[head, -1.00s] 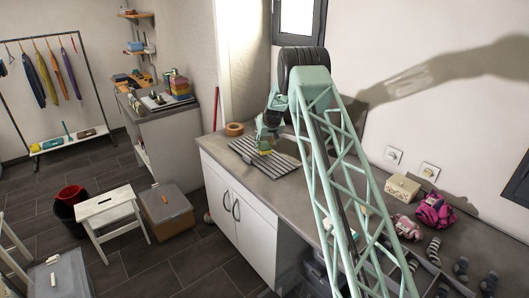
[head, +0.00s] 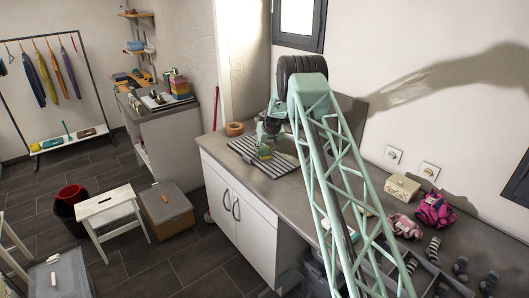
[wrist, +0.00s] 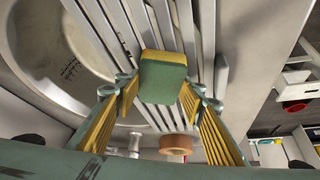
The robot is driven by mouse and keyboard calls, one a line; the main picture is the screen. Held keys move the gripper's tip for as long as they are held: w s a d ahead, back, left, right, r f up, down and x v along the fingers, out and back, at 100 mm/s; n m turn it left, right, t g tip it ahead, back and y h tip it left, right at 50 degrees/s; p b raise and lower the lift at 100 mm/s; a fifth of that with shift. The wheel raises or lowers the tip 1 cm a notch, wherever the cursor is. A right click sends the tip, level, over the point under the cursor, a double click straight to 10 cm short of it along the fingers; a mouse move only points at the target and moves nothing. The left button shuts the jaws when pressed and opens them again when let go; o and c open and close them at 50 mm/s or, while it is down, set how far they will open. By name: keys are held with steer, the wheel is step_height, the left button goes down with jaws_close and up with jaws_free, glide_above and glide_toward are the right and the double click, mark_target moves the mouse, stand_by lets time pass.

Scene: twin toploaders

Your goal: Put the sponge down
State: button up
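The sponge (wrist: 163,77), a green block with a yellow layer, sits between the fingertips of my gripper (wrist: 162,92) in the wrist view. Both yellow-padded fingers flank it closely, and the gripper looks shut on it. In the head view the sponge (head: 265,153) shows below my gripper (head: 266,143), over the striped slatted rack (head: 284,163) on the grey counter. The slats (wrist: 213,45) lie behind the sponge in the wrist view. I cannot tell whether the sponge touches them.
A tape roll (head: 235,128) stands on the counter (head: 222,146) left of the rack; it also shows in the wrist view (wrist: 176,143). A round pale basin (wrist: 55,45) lies beside the slats. A cream box (head: 402,187) and pink bag (head: 436,210) are farther right.

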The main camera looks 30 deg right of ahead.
steer(key=o, duration=0.6)
steer(key=shift+o, duration=0.2)
steer(key=shift+r+p, duration=0.15)
steer(key=shift+p, duration=0.15)
steer(key=d+b+v, duration=0.1)
steer(key=v, duration=1.1)
steer(key=shift+a, duration=0.45)
steer(key=shift+r, duration=0.1)
